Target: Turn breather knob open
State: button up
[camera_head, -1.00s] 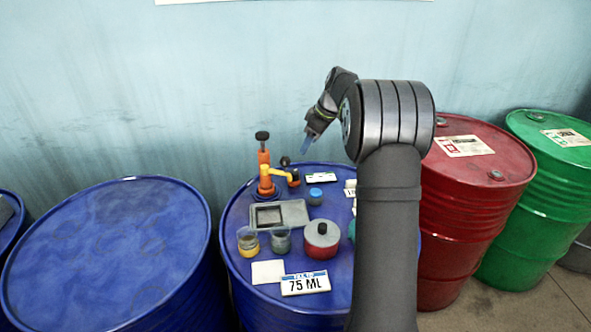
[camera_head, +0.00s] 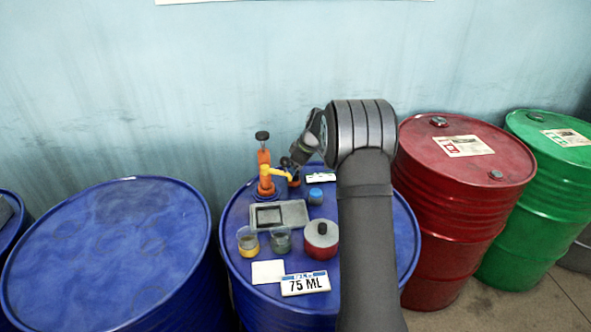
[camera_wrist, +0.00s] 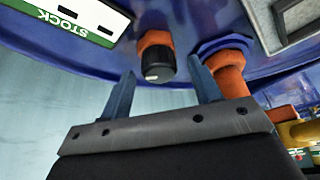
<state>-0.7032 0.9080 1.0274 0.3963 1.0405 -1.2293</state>
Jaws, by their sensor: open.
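The breather knob (camera_wrist: 156,60), an orange body with a dark cap and a small white mark, shows in the wrist view. It sits on the blue drum top just beyond and between my fingertips. My gripper (camera_wrist: 161,72) is open, with one blue finger on each side of the knob and a visible gap to it. In the head view my gripper (camera_head: 289,166) reaches down at the back of the drum (camera_head: 235,235) and largely hides the knob. The orange tap column (camera_wrist: 227,68) stands close to my right finger in the wrist view.
The orange pump with yellow lever (camera_head: 266,170) stands just left of my gripper. A STOCK card (camera_head: 321,177), a blue cap (camera_head: 315,196), a grey scale (camera_head: 292,210), two cups and a red-grey pot (camera_head: 321,247) crowd the drum top.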

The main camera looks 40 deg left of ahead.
jog(key=c, duration=1)
jog(key=shift+m, duration=0.4)
jog(key=m+t, duration=0.1)
jog(key=m, duration=0.2)
jog(key=shift+s+m+t, duration=0.15)
jog(key=shift+m+t, duration=0.15)
jog(key=shift+m+t+h, duration=0.3)
jog(key=shift+m+t, duration=0.6)
jog(key=shift+m, duration=1.3)
jog(key=o, duration=1)
jog(key=shift+s, duration=0.1)
